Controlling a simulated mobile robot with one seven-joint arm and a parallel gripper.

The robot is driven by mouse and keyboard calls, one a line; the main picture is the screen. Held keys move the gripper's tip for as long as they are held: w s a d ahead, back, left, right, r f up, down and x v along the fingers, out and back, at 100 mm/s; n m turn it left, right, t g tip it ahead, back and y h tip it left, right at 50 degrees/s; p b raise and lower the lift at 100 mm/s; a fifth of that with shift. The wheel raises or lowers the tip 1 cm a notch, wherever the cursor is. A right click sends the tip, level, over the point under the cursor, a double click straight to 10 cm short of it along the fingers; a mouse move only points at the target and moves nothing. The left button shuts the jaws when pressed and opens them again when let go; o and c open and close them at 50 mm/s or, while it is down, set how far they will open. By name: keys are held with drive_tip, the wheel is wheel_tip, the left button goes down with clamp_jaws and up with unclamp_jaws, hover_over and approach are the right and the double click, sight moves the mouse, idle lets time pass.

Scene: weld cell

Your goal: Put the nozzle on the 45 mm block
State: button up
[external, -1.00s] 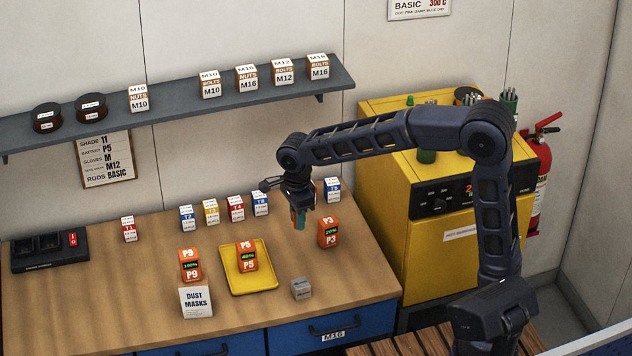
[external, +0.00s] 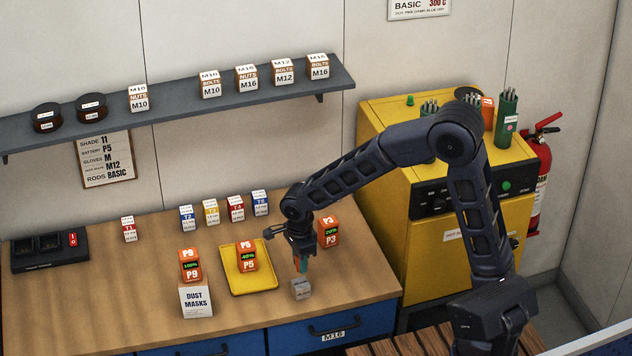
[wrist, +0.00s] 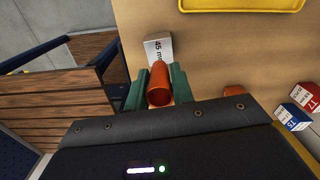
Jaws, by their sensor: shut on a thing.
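The nozzle, an orange-copper hollow cylinder, is in my gripper; it shows in the wrist view (wrist: 159,88) between the two green fingers. In the external view my gripper (external: 301,265) points down, shut on the nozzle, at the bench's front right. The 45 mm block (external: 301,289), a small grey cube with a label, stands on the bench directly below the fingers. In the wrist view the block (wrist: 158,47) shows its "45 mm" label just beyond the nozzle, partly covered by it. I cannot tell whether the nozzle touches the block.
A yellow tray (external: 233,281) with the P5 battery (external: 247,256) lies left of the block. The P3 battery (external: 329,231) stands behind, close to my gripper. Bench between tray and block is clear.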

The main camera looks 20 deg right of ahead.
sight(301, 282)
drive_tip(key=shift+f, duration=2.35)
drive_tip(key=shift+f, duration=0.1)
drive_tip(key=o, duration=1)
